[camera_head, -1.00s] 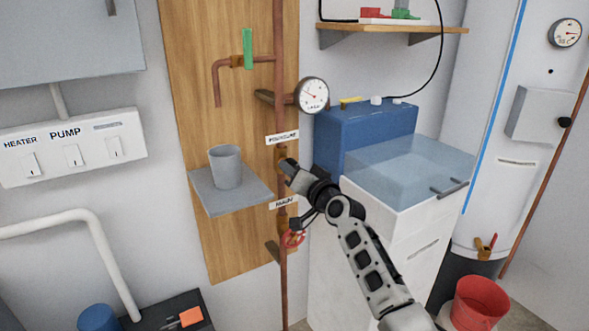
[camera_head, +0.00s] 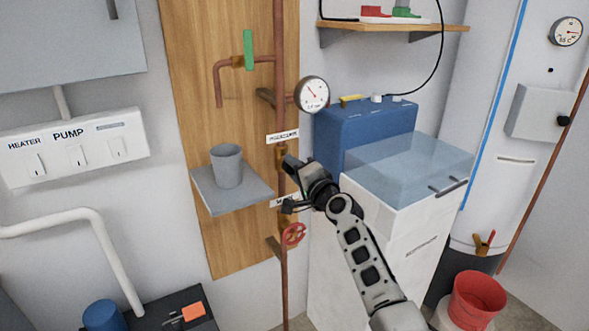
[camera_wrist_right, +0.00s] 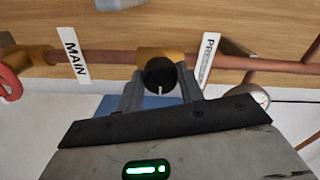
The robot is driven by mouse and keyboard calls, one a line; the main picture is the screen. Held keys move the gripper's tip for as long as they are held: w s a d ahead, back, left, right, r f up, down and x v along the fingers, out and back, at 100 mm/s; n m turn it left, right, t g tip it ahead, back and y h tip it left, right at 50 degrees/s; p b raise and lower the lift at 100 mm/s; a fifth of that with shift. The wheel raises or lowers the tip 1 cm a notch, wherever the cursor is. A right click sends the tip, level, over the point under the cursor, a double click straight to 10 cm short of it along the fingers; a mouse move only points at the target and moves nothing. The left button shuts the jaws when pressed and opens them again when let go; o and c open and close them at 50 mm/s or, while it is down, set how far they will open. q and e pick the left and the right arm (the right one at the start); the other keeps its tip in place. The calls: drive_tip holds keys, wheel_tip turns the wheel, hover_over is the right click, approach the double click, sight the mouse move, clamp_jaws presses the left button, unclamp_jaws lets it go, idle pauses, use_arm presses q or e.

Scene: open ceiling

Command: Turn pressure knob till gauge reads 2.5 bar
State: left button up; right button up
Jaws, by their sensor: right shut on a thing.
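The pressure knob (camera_wrist_right: 160,74) is black with a white mark and sits on a brass valve body on the copper pipe, below the PRESSURE label (camera_head: 282,137). My right gripper (camera_head: 288,164) reaches it from the right and hides the knob in the head view. In the right wrist view the fingers of the right gripper (camera_wrist_right: 161,84) are on both sides of the knob, shut on it. The round white gauge (camera_head: 312,94) is up and right of the gripper; its red needle points up-left, and its small digits are too blurred to read. My left gripper is out of view.
A red MAIN valve wheel (camera_head: 293,234) is on the pipe below the gripper. A grey shelf (camera_head: 236,197) with a grey cup (camera_head: 226,166) is just left. A blue box (camera_head: 365,137) and a clear-topped tank (camera_head: 410,172) stand to the right.

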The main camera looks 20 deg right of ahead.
idle(0.4)
drive_tip(key=o, duration=1)
drive_tip(key=s+d, duration=0.2)
drive_tip(key=s, duration=1.4)
drive_tip(key=shift+p, duration=0.3)
drive_tip(key=shift+w+d, duration=0.1)
drive_tip(key=s+a+f+n+g, duration=0.3)
drive_tip(key=s+a+f+n, duration=0.4)
drive_tip(key=s+f, duration=0.4)
drive_tip(key=s+a+f+n+g, duration=0.4)
drive_tip(key=s+a+f+n, duration=0.3)
drive_tip(key=s+f+n, duration=0.2)
wheel_tip(320, 180, down, 2)
drive_tip(key=s, duration=0.2)
drive_tip(key=shift+s, duration=0.35)
drive_tip(key=shift+a+f, duration=0.1)
